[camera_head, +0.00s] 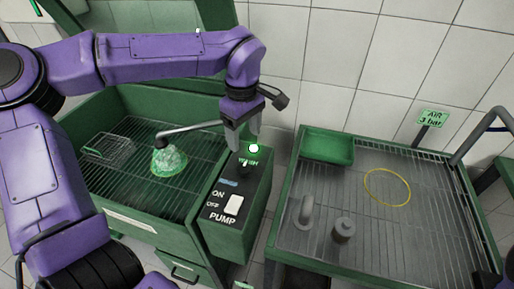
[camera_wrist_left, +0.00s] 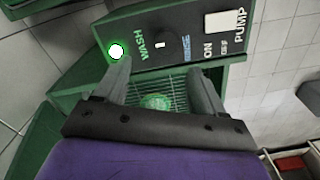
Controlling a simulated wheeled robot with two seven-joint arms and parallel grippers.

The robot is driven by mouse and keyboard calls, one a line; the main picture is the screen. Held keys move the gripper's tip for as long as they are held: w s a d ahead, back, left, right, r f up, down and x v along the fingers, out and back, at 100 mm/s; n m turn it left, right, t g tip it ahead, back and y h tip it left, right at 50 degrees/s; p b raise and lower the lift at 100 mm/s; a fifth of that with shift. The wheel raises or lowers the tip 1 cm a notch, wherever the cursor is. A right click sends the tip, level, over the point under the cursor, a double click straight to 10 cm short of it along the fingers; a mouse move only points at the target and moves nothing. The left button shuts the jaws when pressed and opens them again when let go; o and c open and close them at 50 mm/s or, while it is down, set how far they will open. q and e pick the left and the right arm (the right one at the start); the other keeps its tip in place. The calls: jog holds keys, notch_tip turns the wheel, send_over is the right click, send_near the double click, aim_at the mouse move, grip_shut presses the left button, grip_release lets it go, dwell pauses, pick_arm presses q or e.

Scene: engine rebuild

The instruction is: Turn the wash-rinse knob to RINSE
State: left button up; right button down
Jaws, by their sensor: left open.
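The wash-rinse knob (camera_wrist_left: 158,38) is dark and round with a small white mark, on the green control box (camera_head: 262,195). I cannot tell clearly which label the knob points to. In the head view the knob is small and dark, just below the gripper. My left gripper (camera_head: 243,145) is open and empty above the box's lamp end. In the wrist view its fingers (camera_wrist_left: 158,72) are apart, with the knob beyond their tips.
A lit lamp (camera_head: 254,148) sits beside WASH, and a white PUMP switch (camera_head: 233,205) at the box's other end. The green wash basin (camera_head: 120,95) holds a green-glowing part (camera_head: 168,161) and a wire basket (camera_head: 108,149). A grated table (camera_head: 400,235) stands to the right.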

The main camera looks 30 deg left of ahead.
pick_arm(q)
send_over(243, 167)
jog(key=s, duration=0.1)
notch_tip(243, 167, down, 5)
jog(key=shift+f, duration=0.2)
jog(key=f, duration=0.2)
jog(key=w+f, duration=0.1)
jog(key=f, duration=0.1)
jog(key=shift+w+f+p, duration=0.2)
jog(key=shift+p, duration=0.1)
jog(key=shift+f, duration=0.15)
jog(key=shift+s+d, duration=0.1)
jog(key=shift+s, duration=0.25)
jog(key=shift+w, duration=0.1)
jog(key=c, duration=1.1)
